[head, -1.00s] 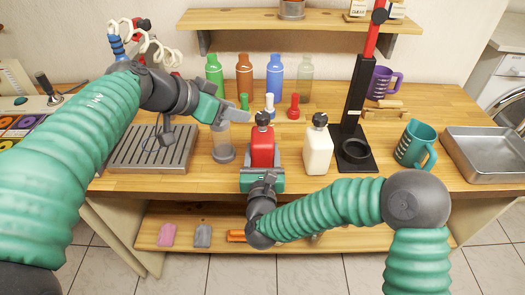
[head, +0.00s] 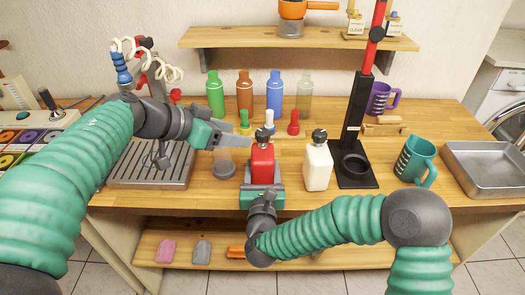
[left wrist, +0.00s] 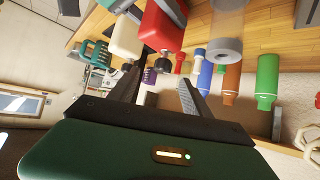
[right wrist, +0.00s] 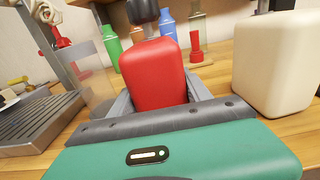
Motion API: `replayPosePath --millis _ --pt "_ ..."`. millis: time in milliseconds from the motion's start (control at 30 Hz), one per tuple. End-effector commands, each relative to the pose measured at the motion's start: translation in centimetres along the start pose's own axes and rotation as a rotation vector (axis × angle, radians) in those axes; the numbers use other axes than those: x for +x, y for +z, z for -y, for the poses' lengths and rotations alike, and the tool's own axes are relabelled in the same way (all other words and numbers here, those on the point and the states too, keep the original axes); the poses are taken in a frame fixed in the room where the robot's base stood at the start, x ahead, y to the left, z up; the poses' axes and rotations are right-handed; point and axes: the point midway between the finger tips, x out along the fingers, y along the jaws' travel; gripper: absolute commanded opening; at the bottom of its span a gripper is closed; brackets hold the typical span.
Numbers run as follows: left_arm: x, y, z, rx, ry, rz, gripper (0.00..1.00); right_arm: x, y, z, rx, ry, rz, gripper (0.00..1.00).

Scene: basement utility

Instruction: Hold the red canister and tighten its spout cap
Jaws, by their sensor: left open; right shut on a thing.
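The red canister (head: 262,166) stands upright at the front of the workbench, its dark spout cap (head: 263,134) on top. My right gripper (head: 262,188) is shut around its body from the front; the right wrist view shows the red body (right wrist: 152,78) between the fingers and the cap (right wrist: 141,12) above. My left gripper (head: 238,143) is open and empty, its fingers pointing right, just left of the cap at about the canister's shoulder height. In the left wrist view the canister (left wrist: 162,28) lies beyond the open fingers (left wrist: 158,92). I cannot tell whether they touch the canister.
A cream canister (head: 317,167) stands close on the right, a clear jar (head: 223,165) on the left. Several coloured bottles (head: 274,95) and small stoppers (head: 293,124) stand behind. A black stand (head: 355,130) and teal mug (head: 415,160) are further right.

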Motion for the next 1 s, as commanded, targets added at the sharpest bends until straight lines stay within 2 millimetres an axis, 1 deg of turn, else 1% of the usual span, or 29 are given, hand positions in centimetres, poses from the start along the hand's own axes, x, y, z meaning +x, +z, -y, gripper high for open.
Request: replayPosePath --millis 33,100,233,333,467,600,700,833,1000 --pt "0.0 0.8 0.5 0.002 0.026 -0.037 0.57 0.0 0.0 0.0 0.000 -0.001 0.001 0.00" --pt "-0.2 1.2 1.0 0.024 0.054 -0.104 0.57 0.0 0.1 0.0 0.000 -0.001 0.001 0.00" --pt "-0.5 1.3 1.7 0.060 0.067 -0.197 0.57 0.0 0.1 0.0 0.000 -0.001 0.001 0.00" --pt "0.2 1.0 1.7 0.071 0.068 -0.215 0.57 0.0 0.1 0.0 0.000 0.000 0.001 0.00" --pt "2.8 0.5 1.4 0.072 0.069 -0.213 0.57 0.0 0.1 0.0 0.000 0.000 0.002 0.00" --pt "6.3 -0.2 1.2 0.072 0.069 -0.212 0.57 0.0 0.1 0.0 0.000 -0.001 0.002 0.00" --pt "8.4 -0.7 1.0 0.071 0.068 -0.213 0.57 0.0 0.1 0.0 0.000 -0.001 0.002 0.00" --pt "10.2 -1.1 1.0 0.071 0.066 -0.212 0.57 0.0 0.1 0.0 0.000 -0.001 0.002 0.00" --pt "10.9 -1.4 0.9 0.071 0.064 -0.214 0.57 0.0 0.1 0.1 0.000 -0.001 0.002 0.00"
